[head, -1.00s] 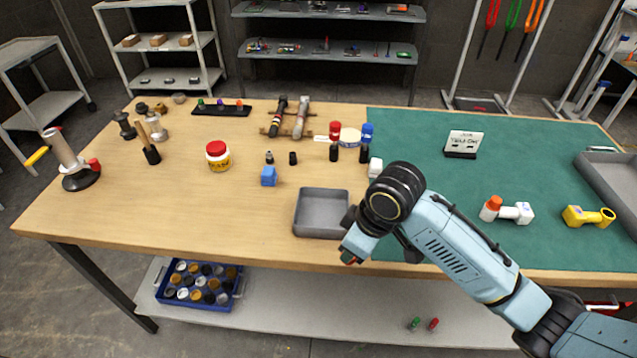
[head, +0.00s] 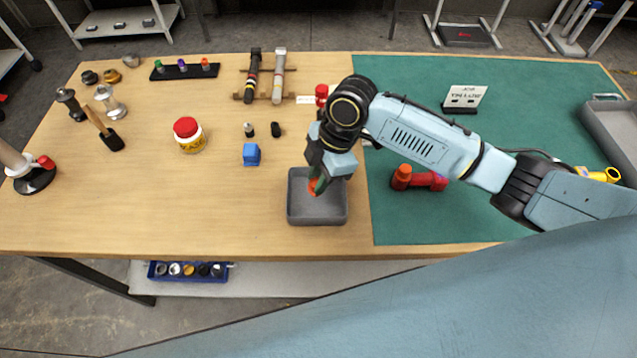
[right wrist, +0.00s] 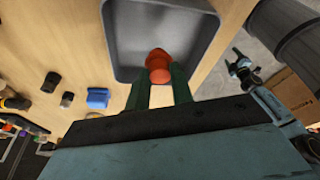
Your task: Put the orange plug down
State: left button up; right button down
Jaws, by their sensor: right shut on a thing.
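The orange plug (head: 313,187) is between the fingers of my right gripper (head: 318,180), over the grey tray (head: 320,215). In the right wrist view the orange plug (right wrist: 158,62) sits at the tips of the dark green fingers of my right gripper (right wrist: 161,80), which are shut on it. Behind it shows the bare inside of the tray (right wrist: 135,35). I cannot tell whether the plug touches the tray floor.
A blue block (head: 251,154) and a yellow jar with a red lid (head: 189,136) stand left of the tray. A red piece with an orange end (head: 418,178) lies on the green mat (head: 440,225) to the right.

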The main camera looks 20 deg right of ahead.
notch_tip(320, 180, down, 3)
jog(key=shift+f, duration=0.15)
pick_arm(q)
jog(key=shift+w, duration=1.1)
jog(key=shift+s, duration=0.15)
pick_arm(e)
jog(key=shift+f, duration=0.15)
jog(key=c, duration=1.2)
grip_release()
jog(key=shift+c, duration=0.2)
pick_arm(q)
jog(key=shift+s+f, duration=0.1)
jog(key=shift+s, duration=0.25)
jog(key=shift+r+p, duration=0.35)
jog(key=shift+r, duration=0.05)
pick_arm(e)
jog(key=v, duration=1.2)
jog(key=shift+r, duration=0.25)
